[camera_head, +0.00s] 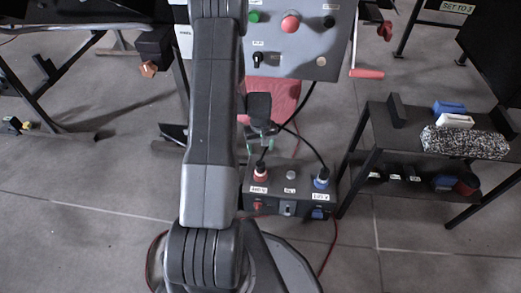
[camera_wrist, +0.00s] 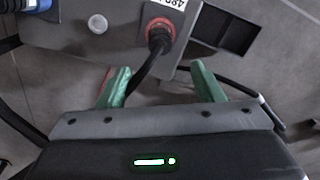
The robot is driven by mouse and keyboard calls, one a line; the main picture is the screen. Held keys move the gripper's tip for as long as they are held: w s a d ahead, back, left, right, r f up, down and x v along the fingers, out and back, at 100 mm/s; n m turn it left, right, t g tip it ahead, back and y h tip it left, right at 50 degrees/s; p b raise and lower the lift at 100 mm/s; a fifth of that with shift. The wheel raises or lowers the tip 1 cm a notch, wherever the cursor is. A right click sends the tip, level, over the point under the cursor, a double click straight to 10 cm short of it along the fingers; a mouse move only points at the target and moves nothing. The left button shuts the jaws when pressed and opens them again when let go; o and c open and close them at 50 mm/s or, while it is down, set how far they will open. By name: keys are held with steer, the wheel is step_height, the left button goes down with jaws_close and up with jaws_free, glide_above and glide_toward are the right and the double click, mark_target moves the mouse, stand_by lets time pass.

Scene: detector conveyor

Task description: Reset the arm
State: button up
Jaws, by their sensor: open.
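My arm (camera_head: 212,120) reaches down across the middle of the head view. My gripper (camera_wrist: 160,82) is open, with its two green fingers spread apart and no object clamped between them. In the head view my gripper (camera_head: 263,143) hangs just above and behind the power box (camera_head: 290,198), partly hidden by my wrist. In the wrist view the red plug (camera_wrist: 158,32) sits in the box beyond the fingertips. Its black cable runs back beside the left finger; I cannot tell whether they touch.
A grey control panel (camera_head: 292,50) with a red button (camera_head: 290,23) stands beyond. A dark shelf (camera_head: 412,136) holding small items is at the right. Open floor (camera_head: 90,200) lies at the left.

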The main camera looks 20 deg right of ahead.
mark_target(261, 162)
steer(key=shift+f, duration=0.1)
step_height(261, 162, down, 13)
steer(key=b, duration=0.5)
step_height(261, 162, up, 4)
steer(key=shift+f+p, duration=0.25)
steer(key=shift+p, duration=0.65)
steer(key=shift+r, duration=0.55)
steer(key=shift+f, duration=0.1)
